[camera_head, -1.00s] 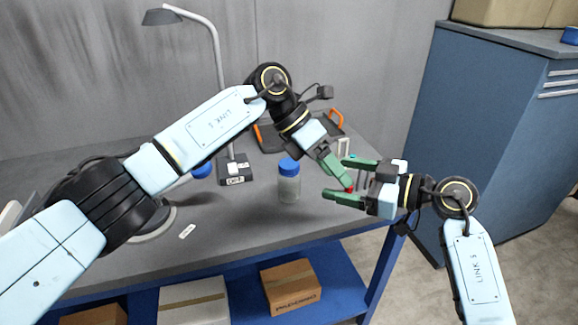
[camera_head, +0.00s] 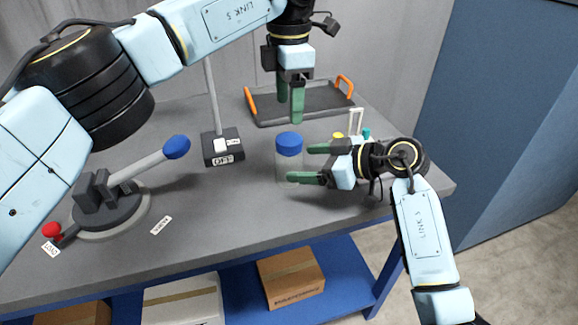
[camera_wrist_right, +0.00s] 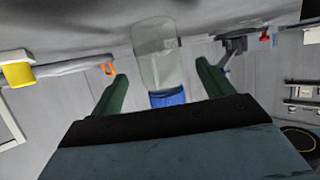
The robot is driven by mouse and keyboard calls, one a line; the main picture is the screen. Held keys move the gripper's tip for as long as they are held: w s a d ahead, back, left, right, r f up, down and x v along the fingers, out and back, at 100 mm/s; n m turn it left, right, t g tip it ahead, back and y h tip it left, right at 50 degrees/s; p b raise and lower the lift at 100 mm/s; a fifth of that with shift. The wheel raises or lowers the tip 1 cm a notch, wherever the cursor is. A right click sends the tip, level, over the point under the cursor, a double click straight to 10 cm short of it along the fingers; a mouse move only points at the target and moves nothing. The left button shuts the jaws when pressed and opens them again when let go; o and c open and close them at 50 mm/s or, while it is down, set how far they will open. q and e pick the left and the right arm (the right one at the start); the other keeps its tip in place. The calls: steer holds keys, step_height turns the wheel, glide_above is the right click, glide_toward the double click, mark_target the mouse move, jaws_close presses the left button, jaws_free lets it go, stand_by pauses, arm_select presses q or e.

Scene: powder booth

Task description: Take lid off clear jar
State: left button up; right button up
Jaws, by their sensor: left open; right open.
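The clear jar (camera_head: 288,168) stands upright on the grey table, with its blue lid (camera_head: 289,144) on top. My right gripper (camera_head: 306,164) is open at the jar's right side, its green fingers pointing left toward the jar. In the right wrist view the jar (camera_wrist_right: 157,55) and its blue lid (camera_wrist_right: 167,97) appear upside down between the two spread fingers (camera_wrist_right: 160,88). I cannot tell whether a finger touches the jar. My left gripper (camera_head: 290,112) is open, fingers pointing down, behind and above the jar, near the tray. It holds nothing.
A dark tray with orange handles (camera_head: 335,115) lies behind the jar. A clamp with a blue-tipped lever (camera_head: 176,147) is at the left. Small yellow and teal items are right of the jar.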

mark_target(301, 163)
steer(key=shift+x, duration=2.7)
steer(key=shift+c, duration=0.4)
